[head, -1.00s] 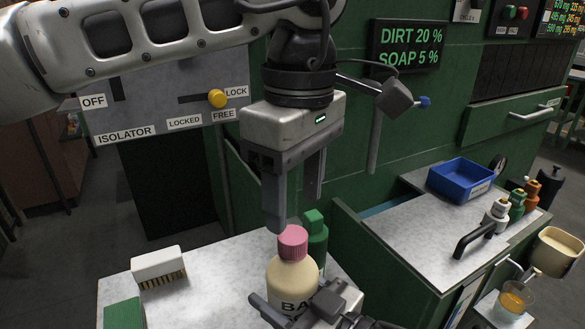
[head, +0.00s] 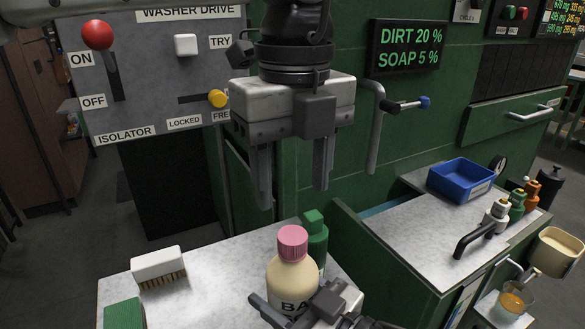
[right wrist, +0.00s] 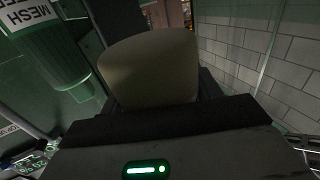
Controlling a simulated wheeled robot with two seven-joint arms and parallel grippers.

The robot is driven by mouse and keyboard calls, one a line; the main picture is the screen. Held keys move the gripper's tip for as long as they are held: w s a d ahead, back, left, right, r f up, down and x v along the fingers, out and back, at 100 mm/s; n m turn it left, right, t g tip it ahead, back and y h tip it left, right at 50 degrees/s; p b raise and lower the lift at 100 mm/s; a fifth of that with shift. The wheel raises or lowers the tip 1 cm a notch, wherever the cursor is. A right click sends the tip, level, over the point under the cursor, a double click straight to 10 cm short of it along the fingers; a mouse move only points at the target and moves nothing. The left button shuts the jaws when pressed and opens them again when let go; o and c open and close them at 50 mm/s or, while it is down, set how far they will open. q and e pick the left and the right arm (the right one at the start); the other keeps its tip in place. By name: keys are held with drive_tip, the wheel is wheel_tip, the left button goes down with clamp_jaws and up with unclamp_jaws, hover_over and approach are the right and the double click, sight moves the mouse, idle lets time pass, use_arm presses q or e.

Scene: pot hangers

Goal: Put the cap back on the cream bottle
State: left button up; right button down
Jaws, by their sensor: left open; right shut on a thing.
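The cream bottle (head: 291,277) stands upright on the near counter. The pink cap (head: 292,241) sits on top of its neck. My right gripper (head: 292,311) is shut on the lower part of the bottle. In the right wrist view the bottle's pale body (right wrist: 150,68) fills the space between the fingers, and the cap is out of sight there. My left gripper (head: 293,198) is open and empty, its fingers pointing down above the cap and clear of it.
A green bottle (head: 315,240) stands right behind the cream one. A brush (head: 158,266) and a green block (head: 124,314) lie at the counter's left. A blue tray (head: 461,179) and several small bottles are on the right counter. The counter's middle left is free.

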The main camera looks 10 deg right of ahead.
sight(292, 234)
use_arm(q)
drive_tip(key=n, duration=0.4)
drive_tip(key=shift+w+r, duration=0.1)
drive_tip(key=shift+r, duration=0.1)
drive_tip(key=shift+f, duration=4.05)
